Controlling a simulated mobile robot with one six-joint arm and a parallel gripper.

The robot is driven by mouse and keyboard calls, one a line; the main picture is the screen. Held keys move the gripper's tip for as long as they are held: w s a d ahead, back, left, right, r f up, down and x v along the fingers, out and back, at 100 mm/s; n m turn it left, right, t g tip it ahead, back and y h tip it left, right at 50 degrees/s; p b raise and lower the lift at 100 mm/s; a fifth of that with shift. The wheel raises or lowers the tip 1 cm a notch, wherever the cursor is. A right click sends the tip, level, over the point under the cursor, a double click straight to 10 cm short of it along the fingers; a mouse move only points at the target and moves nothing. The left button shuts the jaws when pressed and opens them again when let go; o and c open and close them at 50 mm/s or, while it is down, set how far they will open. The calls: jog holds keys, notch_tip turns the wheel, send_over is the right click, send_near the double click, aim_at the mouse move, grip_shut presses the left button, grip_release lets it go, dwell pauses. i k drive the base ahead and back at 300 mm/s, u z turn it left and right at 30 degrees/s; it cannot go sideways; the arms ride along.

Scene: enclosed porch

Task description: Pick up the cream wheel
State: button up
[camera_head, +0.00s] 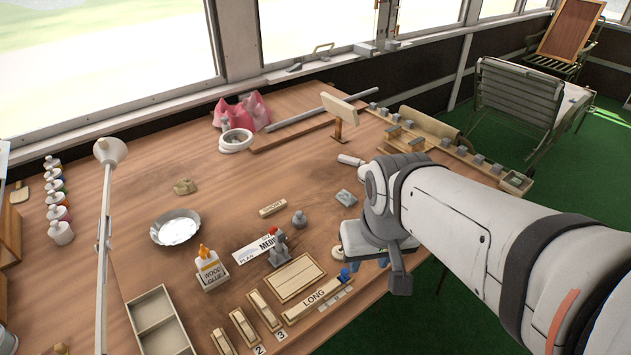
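A small cream round piece (337,251), which looks like the cream wheel, lies on the wooden workbench (130,225) near its front right. My gripper (370,260) hangs over the bench just to the right of this piece and partly covers it in the picture. They appear apart, but the height of the gripper above the bench is hard to judge. The fingers are mostly hidden by my wrist, so their opening does not show. Nothing is seen held.
Near my gripper are a grey knob (299,219), a small red-topped tool (276,247), a LONG-labelled tray (313,300) and a blue piece (345,274). Wood glue (210,268), a metal dish (176,228) and a lamp arm (106,230) stand left.

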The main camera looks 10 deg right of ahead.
aim_at(337, 254)
jog(key=u, duration=2.3)
jog(key=k, duration=1.35)
jog(key=z, duration=1.25)
jog(key=i, duration=1)
jog(key=z, duration=0.05)
